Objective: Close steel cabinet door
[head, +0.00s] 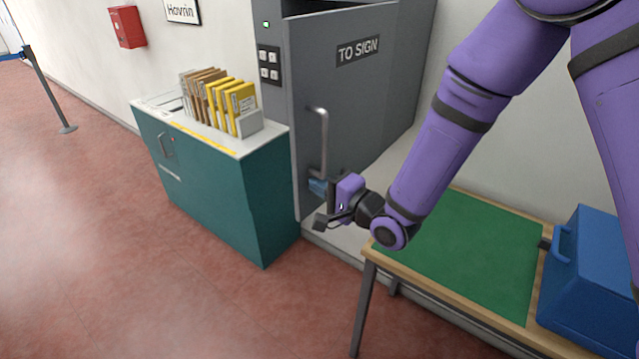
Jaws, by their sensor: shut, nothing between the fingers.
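The grey steel cabinet door (358,95) carries a "TO SIGN" label and a vertical metal handle (324,140) near its left edge. The door stands out from the cabinet body (270,20), with a dark gap along its top, so it looks partly open. My gripper (317,187) is shut and empty. Its blue fingertips are at the lower left part of the door, just below the handle's lower end. They look close to the door face; I cannot tell whether they touch. My wrist hides part of the door's lower area.
A teal cabinet (215,190) with upright folders (222,100) stands left of the door. A wooden table with a green mat (465,250) and a blue box (590,270) is at the right. Red floor is clear at front left.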

